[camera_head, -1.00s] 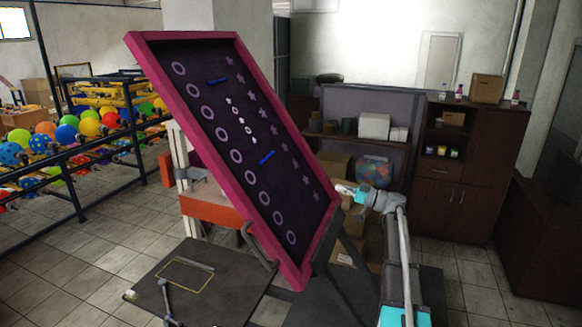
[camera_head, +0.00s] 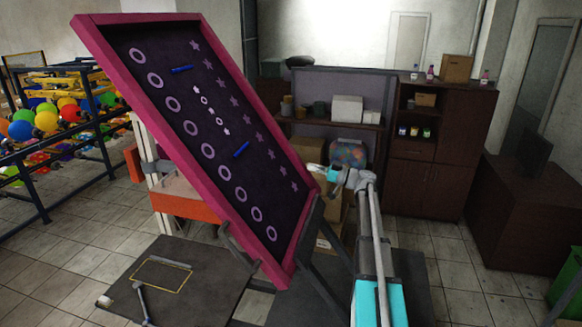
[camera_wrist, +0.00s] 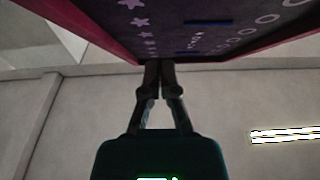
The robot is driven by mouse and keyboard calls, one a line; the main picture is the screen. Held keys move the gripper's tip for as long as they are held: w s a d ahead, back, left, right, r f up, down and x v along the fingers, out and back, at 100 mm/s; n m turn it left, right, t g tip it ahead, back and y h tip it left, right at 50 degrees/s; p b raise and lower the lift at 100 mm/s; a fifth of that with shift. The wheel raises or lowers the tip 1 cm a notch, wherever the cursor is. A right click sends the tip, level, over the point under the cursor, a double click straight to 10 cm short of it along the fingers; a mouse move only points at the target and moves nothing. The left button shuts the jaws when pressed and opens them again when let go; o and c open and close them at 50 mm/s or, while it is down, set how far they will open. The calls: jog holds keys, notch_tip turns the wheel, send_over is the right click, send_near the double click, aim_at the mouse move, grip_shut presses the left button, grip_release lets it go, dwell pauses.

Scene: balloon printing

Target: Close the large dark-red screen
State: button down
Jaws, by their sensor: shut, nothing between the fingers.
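The large dark-red screen (camera_head: 185,147) has a reddish-pink frame and a dark mesh with rings and stars. It stands raised and tilted, its upper end leaning left, over a low dark table (camera_head: 205,290). My gripper (camera_head: 314,168) is at the frame's right edge, near its lower right corner. In the wrist view my gripper (camera_wrist: 159,64) is shut and empty. Its tips are at the screen's frame edge (camera_wrist: 185,61), on the underside as pictured; I cannot tell whether they touch.
A balloon rack (camera_head: 60,140) stands at the left. An orange part (camera_head: 190,207) is behind the screen. A brown cabinet (camera_head: 437,150) and a shelf with boxes stand at the back. A green bin (camera_head: 567,280) is at the right. Tiled floor is clear at right of my arm.

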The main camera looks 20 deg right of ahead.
jog(key=p, duration=0.2)
send_near(270, 163)
notch_tip(270, 163, up, 4)
jog(key=w+a, duration=0.2)
jog(key=a, duration=0.1)
jog(key=shift+w+a+f+b, duration=0.7)
jog(key=shift+w+f+b, duration=0.05)
jog(key=shift+f+b, duration=0.3)
jog(key=shift+w+a+f+b, duration=0.25)
jog(key=shift+w+a+b, duration=0.05)
jog(key=shift+w+a, duration=0.15)
jog(key=shift+a, duration=0.1)
